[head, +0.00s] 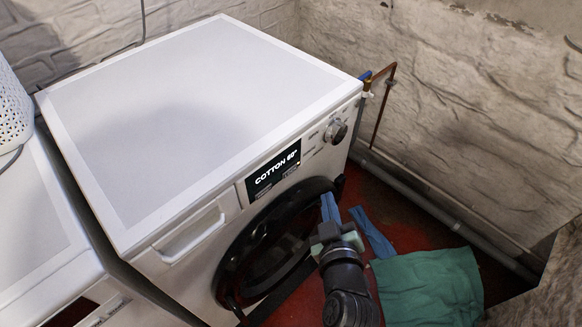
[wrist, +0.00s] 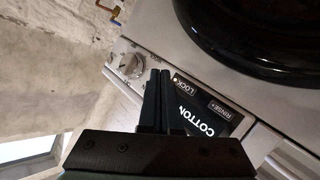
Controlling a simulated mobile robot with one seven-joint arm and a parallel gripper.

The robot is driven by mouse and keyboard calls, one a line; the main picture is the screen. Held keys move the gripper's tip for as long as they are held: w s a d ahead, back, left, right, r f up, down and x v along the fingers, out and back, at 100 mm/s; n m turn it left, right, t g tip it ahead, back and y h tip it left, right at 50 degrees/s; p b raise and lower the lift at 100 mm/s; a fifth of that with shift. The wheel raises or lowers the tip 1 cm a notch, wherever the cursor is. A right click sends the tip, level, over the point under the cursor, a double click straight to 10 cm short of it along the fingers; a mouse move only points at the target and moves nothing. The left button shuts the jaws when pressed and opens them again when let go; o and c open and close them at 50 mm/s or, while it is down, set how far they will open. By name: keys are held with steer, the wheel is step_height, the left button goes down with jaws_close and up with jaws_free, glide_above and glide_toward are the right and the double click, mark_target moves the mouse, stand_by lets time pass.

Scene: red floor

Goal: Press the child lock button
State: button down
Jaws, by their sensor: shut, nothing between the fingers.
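The white washing machine (head: 190,115) has a dark display reading "COTTON 60°" (head: 273,172) on its front panel. In the wrist view, the display (wrist: 205,105) is tilted, with a "LOCK" label (wrist: 182,86) at its edge and a small yellowish mark above it. A "RINSE+" label sits beside it. My gripper (head: 329,200) is in front of the machine, right of the round door. Its two dark fingers (wrist: 158,75) are together and empty in the wrist view, with their tips beside the LOCK label. I cannot tell whether they touch the panel.
A round dial (head: 336,131) is on the panel right of the display; the dark door (head: 265,245) is below. A teal cloth (head: 430,285) and blue cloth (head: 372,232) lie on the red floor. Pipes run along the right wall. Another white appliance (head: 35,215) stands left.

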mark_target(296, 169)
steer(key=shift+w+a+p, duration=1.3)
steer(key=shift+w+a, duration=1.2)
steer(key=shift+a, duration=0.05)
steer(key=shift+w+a, duration=0.1)
steer(key=shift+w+a, duration=0.15)
steer(key=shift+w, duration=0.05)
steer(key=shift+w+a, duration=0.25)
steer(key=shift+a, duration=0.05)
stand_by(0.8)
stand_by(0.3)
steer(key=shift+s+d, duration=0.55)
steer(key=shift+s, duration=0.05)
